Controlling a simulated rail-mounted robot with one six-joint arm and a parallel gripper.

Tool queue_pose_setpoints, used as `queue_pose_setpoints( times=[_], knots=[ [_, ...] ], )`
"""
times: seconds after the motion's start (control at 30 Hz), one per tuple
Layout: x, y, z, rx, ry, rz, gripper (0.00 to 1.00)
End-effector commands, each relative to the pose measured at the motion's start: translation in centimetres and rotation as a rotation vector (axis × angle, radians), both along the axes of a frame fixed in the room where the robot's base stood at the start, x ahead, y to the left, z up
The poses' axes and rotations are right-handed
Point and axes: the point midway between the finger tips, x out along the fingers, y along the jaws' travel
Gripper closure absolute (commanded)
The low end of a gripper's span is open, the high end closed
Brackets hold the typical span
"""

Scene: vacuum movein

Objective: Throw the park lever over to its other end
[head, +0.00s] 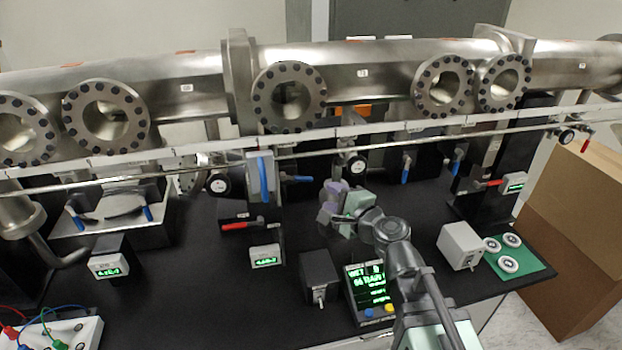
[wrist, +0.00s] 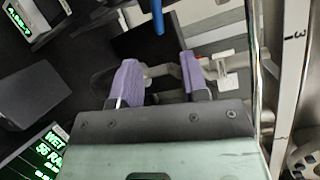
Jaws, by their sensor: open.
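No lever in view carries a readable "park" label, so I cannot tell which one it is. My gripper (head: 333,197) has purple fingers and is open over the middle of the bench; its fingers show in the wrist view (wrist: 158,72). A blue handle (wrist: 158,16) hangs beyond the fingers at the top of the wrist view, apart from them. In the head view, a small blue lever (head: 298,179) is left of my gripper, and an upright blue handle (head: 263,180) is further left. A red-handled lever (head: 240,226) lies roughly level at lower left.
A steel beam pipe (head: 375,72) with round flanges spans the back, with a long rail (head: 390,145) before it. A dark box (head: 318,277) and a green-lit display (head: 372,288) stand in front. A white box (head: 461,244) and green mat (head: 528,262) are at right.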

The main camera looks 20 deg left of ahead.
Motion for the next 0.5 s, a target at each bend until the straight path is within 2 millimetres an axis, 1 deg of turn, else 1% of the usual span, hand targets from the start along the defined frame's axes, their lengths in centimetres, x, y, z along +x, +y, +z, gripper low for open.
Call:
queue_pose_setpoints(
  times=[0.13,0.4,0.5],
  knots=[
    [1.4,1.6,-0.3,-0.004,-0.002,0.002,0.59],
    [5.2,6.6,-1.0,-0.005,-0.004,0.003,0.59],
    [6.1,7.8,-1.2,-0.006,-0.004,0.003,0.59]
  ],
)
